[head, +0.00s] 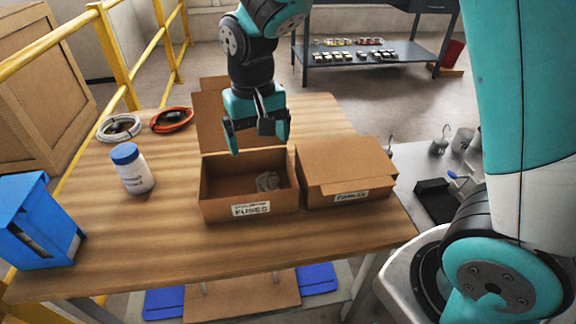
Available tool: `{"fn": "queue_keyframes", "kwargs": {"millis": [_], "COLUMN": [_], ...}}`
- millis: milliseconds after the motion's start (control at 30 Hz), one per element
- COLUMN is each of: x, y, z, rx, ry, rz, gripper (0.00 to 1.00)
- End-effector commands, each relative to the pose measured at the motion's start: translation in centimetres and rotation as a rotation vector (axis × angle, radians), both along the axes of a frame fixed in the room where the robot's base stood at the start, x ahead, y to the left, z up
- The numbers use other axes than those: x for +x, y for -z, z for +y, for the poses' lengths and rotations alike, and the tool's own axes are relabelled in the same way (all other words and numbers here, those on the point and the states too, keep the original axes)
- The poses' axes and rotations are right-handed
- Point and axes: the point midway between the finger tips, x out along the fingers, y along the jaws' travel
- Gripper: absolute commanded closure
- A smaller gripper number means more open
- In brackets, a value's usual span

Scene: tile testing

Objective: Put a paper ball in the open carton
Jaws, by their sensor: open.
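The open carton (219,206), labelled FUSES, stands on the wooden table with its lid flap raised at the back. A crumpled grey-brown paper ball (267,181) lies inside it, toward the right. My gripper (260,146) is open and empty, pointing down above the back part of the open carton. Its fingers are apart from the paper ball. A closed carton (345,163), labelled CABLES, stands beside the open one on the right. No other paper ball shows.
A white jar with a blue lid (132,170) stands left of the cartons. A blue box (38,222) is at the table's left edge. White (119,127) and orange (171,120) cable coils lie at the back left. The table front (180,262) is clear.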

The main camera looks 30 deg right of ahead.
Motion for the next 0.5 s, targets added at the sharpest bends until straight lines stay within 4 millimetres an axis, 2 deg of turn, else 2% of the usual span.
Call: {"fn": "queue_keyframes", "kwargs": {"millis": [33, 100, 200, 300, 400, 500], "x": [-2.5, -6.1, -11.2, -15.3, -18.0, -19.2], "y": [-2.1, -4.1, -6.2, -7.2, -7.7, -7.8], "z": [0.2, 0.8, 1.6, 2.1, 2.5, 2.6], "rx": [0.053, 0.128, 0.220, 0.289, 0.332, 0.353], "ry": [-0.082, -0.211, -0.382, -0.517, -0.604, -0.647], "rz": [-0.019, -0.038, -0.073, -0.104, -0.127, -0.139], "gripper": [0.09, 0.09, 0.09, 0.09, 0.09, 0.09]}}
